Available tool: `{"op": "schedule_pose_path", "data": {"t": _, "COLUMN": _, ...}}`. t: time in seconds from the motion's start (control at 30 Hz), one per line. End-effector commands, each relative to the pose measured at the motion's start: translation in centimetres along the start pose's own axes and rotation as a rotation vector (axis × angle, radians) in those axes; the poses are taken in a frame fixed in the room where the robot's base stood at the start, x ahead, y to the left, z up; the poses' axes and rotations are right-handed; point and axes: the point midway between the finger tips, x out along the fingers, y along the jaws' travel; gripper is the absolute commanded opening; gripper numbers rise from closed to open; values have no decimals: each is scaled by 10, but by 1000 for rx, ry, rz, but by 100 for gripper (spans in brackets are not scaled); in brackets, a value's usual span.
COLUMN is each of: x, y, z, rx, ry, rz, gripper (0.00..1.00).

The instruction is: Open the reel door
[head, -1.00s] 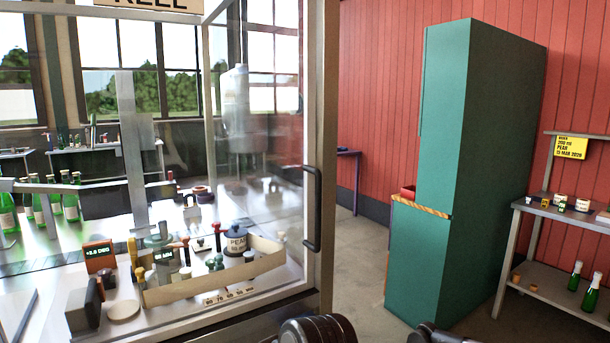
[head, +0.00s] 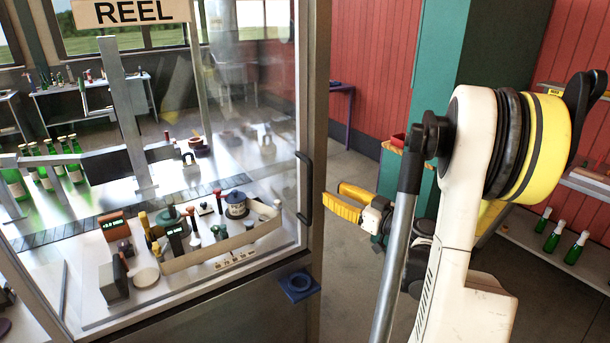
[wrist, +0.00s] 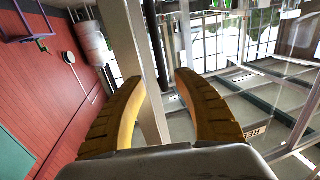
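The reel door (head: 255,130) is a clear glass panel in a grey metal frame under a "REEL" sign (head: 130,12). It looks closed in the head view. Its black upright bar handle (head: 304,190) is on the frame at the panel's right edge. My gripper (head: 333,193) has yellow fingers and is just right of the handle in the head view, pointing left; the exact gap is unclear. In the wrist view my gripper (wrist: 160,90) is open, with the fingers apart and a pale frame post (wrist: 145,75) seen beyond and between them.
Behind the glass are green bottles (head: 72,160), a low-walled tray of small tools (head: 215,248) and a dark box (head: 113,282). A blue bracket (head: 298,287) juts out below the door. A teal cabinet (head: 430,60) stands behind my arm. Some floor shows right of the frame.

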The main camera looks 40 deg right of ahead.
Motion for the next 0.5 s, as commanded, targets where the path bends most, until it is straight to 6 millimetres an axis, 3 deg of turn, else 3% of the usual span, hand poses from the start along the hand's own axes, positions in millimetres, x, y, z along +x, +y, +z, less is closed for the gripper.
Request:
{"op": "schedule_pose_path", "data": {"t": 0.3, "x": 64, "y": -2, "z": 1, "rx": 2, "ry": -2, "rz": -5, "gripper": 38}}
{"op": "schedule_pose_path", "data": {"t": 0.5, "x": 89, "y": -2, "z": 1, "rx": 2, "ry": -2, "rz": -3, "gripper": 38}}
